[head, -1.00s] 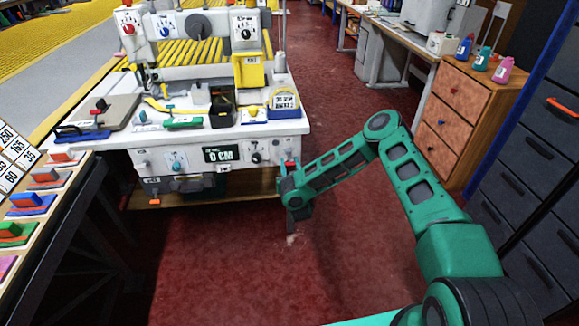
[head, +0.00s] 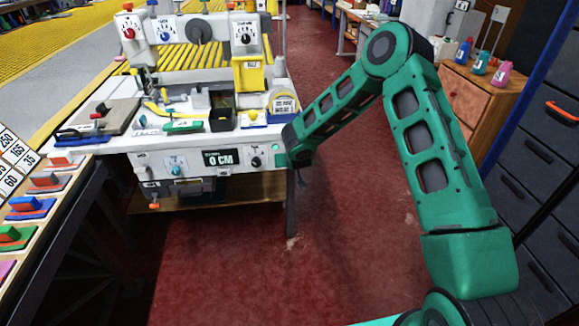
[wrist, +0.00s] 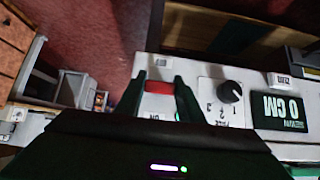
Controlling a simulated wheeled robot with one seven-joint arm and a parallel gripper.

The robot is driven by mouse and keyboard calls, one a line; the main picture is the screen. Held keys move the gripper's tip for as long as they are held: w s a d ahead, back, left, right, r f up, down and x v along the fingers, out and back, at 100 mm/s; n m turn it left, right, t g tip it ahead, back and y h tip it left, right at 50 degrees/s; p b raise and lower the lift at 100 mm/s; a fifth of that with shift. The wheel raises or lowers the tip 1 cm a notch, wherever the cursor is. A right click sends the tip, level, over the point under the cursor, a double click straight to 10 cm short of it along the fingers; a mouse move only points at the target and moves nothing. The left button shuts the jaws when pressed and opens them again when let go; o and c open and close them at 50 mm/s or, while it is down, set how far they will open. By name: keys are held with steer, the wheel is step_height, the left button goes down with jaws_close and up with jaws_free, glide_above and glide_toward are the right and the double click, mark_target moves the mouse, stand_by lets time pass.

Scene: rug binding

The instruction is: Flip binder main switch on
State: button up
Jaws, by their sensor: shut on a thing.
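The binder (head: 145,160) is a white machine bench with dials and a display reading 0 CM on its front panel. In the wrist view, seen upside down, my gripper (wrist: 159,80) is at the front panel, with dark green fingers either side of a red switch part (wrist: 158,87). The jaws are shut on this main switch. A small green patch (wrist: 178,116) shows beside the red part. In the head view a green bit (head: 278,160) shows at the panel's right end, while my arm hides the fingers and most of the switch.
A dial (wrist: 230,91) and the display (wrist: 279,110) sit close beside the switch. A wooden drawer cabinet (head: 470,98) with coloured bottles stands at the right. Rows of coloured blocks lie on the rack at left. The red floor in front is clear.

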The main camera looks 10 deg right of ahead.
steer(key=shift+w+r+g, duration=0.15)
steer(key=shift+r+g, duration=0.2)
steer(key=shift+g, duration=0.45)
steer(key=shift+w+r+g, duration=0.1)
steer(key=shift+r+g, duration=0.25)
steer(key=shift+g, duration=0.45)
steer(key=o, duration=1.1)
steer(key=shift+c, duration=0.2)
steer(key=shift+r, duration=0.15)
steer(key=v, duration=1)
steer(key=shift+r, duration=0.25)
steer(key=shift+d, duration=0.1)
